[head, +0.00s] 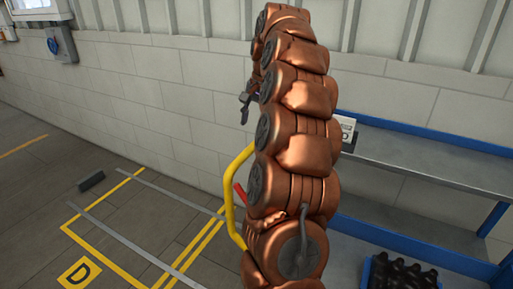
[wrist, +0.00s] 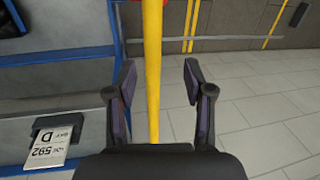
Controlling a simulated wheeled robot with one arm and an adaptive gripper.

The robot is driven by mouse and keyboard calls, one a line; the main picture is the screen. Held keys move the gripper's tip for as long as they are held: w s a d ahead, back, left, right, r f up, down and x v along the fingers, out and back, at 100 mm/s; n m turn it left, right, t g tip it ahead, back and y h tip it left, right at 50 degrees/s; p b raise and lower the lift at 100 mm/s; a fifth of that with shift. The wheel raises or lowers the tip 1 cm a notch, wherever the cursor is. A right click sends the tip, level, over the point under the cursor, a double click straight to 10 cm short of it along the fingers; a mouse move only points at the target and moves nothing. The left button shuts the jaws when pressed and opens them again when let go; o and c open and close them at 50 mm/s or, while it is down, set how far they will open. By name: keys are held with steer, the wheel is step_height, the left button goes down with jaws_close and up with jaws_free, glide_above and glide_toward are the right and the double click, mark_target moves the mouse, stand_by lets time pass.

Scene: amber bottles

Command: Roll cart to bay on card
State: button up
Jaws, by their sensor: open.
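A yellow handle bar (head: 229,205) shows left of my copper arm in the head view; whatever it belongs to is largely hidden behind the arm. In the wrist view the yellow bar (wrist: 152,75) runs between the two fingers of my gripper (wrist: 159,75). The fingers are open, with a gap on each side of the bar. My gripper (head: 246,104) is small and partly hidden in the head view. A white card (wrist: 48,150) in a dark holder reads "BAY D" upside down; it also shows in the head view (head: 347,127). A floor bay is marked with a yellow D (head: 80,273).
A blue-framed grey bench (head: 440,172) stands along the wall at right. A crate of dark bottles (head: 400,272) sits low at right. A small dark block (head: 91,181) lies near the bay lines. A red piece (head: 240,194) shows beside the handle.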

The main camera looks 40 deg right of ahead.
steer(key=shift+m, duration=0.3)
steer(key=shift+w+d+f+p, duration=0.2)
steer(key=shift+d+f, duration=0.1)
steer(key=shift+f, duration=1.05)
steer(key=shift+w+d+f+p, duration=0.2)
steer(key=shift+d+f, duration=0.15)
steer(key=shift+f, duration=1.05)
steer(key=shift+w+d+f+p, duration=0.1)
steer(key=shift+d+f+p, duration=0.15)
steer(key=shift+f, duration=1.1)
jaws_close()
